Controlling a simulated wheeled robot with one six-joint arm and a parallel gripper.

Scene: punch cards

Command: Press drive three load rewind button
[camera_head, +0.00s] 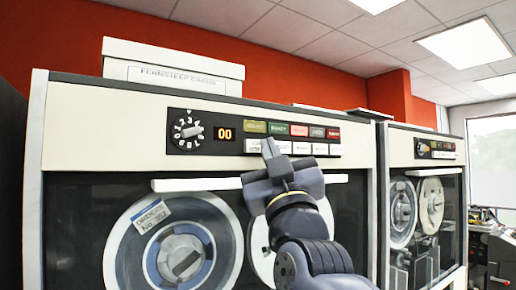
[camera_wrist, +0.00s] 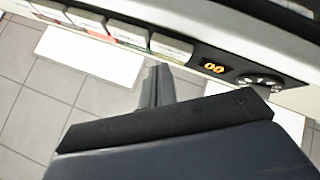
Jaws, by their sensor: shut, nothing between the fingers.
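The upper row (camera_head: 300,130) is coloured and the lower row (camera_head: 320,149) is white; labels are too small to read surely. My gripper (camera_head: 268,146) is shut and empty in front of the lower row's left end, partly hiding it. In the wrist view my fingertips (camera_wrist: 158,72) are close to the white button (camera_wrist: 171,48) nearest the display (camera_wrist: 212,67). I cannot tell whether they touch, or which number the dial selects.
A white bar handle (camera_head: 195,184) crosses the drive's glass door below the panel, with tape reels (camera_head: 140,245) behind it. A second drive (camera_head: 424,145) stands at the right. A white card box (camera_head: 175,65) sits on top of the nearer drive.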

